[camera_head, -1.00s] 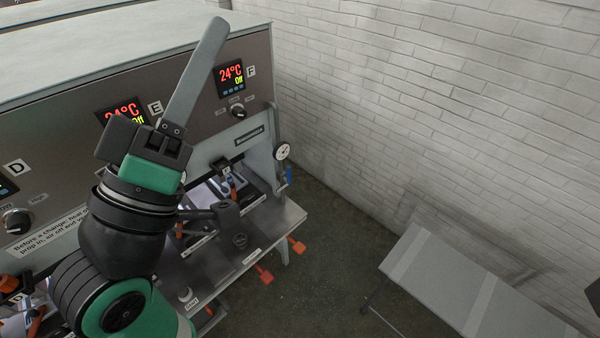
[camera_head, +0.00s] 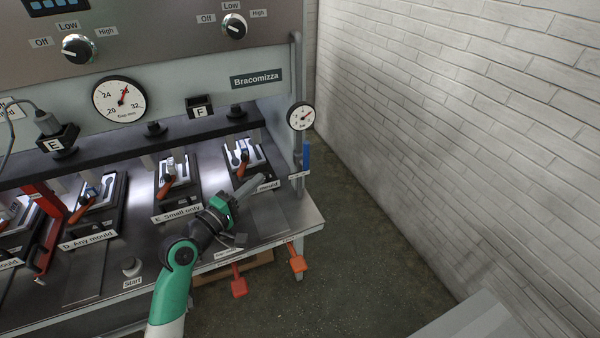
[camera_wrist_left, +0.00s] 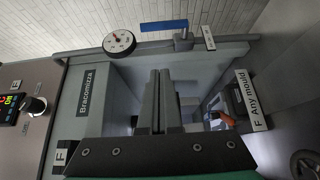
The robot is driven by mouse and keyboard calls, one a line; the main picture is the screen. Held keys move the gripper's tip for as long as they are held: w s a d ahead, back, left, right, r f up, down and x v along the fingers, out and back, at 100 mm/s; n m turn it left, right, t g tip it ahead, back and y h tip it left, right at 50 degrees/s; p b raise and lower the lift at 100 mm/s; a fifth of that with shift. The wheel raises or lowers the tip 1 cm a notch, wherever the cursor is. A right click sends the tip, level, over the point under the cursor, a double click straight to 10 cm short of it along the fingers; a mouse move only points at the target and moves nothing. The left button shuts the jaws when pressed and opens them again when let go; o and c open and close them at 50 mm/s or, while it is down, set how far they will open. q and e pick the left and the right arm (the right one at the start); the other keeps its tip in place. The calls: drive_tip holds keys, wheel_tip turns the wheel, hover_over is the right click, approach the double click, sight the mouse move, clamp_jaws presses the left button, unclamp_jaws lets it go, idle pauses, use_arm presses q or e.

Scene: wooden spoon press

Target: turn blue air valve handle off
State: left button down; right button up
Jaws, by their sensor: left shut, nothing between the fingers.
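The blue air valve handle (camera_head: 306,155) is at the right end of the press, below a pressure gauge (camera_head: 301,116). It lies along the grey pipe, parallel to it. In the left wrist view the blue handle (camera_wrist_left: 164,26) shows beyond the fingertips, next to the gauge (camera_wrist_left: 119,42). My left gripper (camera_head: 260,182) is shut and empty, in front of mould station F, to the left of and lower in the picture than the handle. Its fingers also show in the left wrist view (camera_wrist_left: 160,75), apart from the handle. My right gripper is not in view.
Mould stations with orange-handled clamps (camera_head: 167,187) line the press bed. Orange pedals (camera_head: 297,262) stick out below the front edge. A white brick wall (camera_head: 440,130) stands to the right, with open floor between. A grey surface (camera_head: 480,318) is at the bottom right.

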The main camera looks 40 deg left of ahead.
use_arm(q)
drive_tip(key=b, duration=0.3)
approach(305, 154)
drive_tip(key=w+a, duration=0.3)
drive_tip(key=a, duration=0.2)
drive_tip(key=shift+w+d, duration=0.6)
drive_tip(key=shift+w, duration=0.35)
drive_tip(key=shift+w+d, duration=0.65)
drive_tip(key=shift+w, duration=0.25)
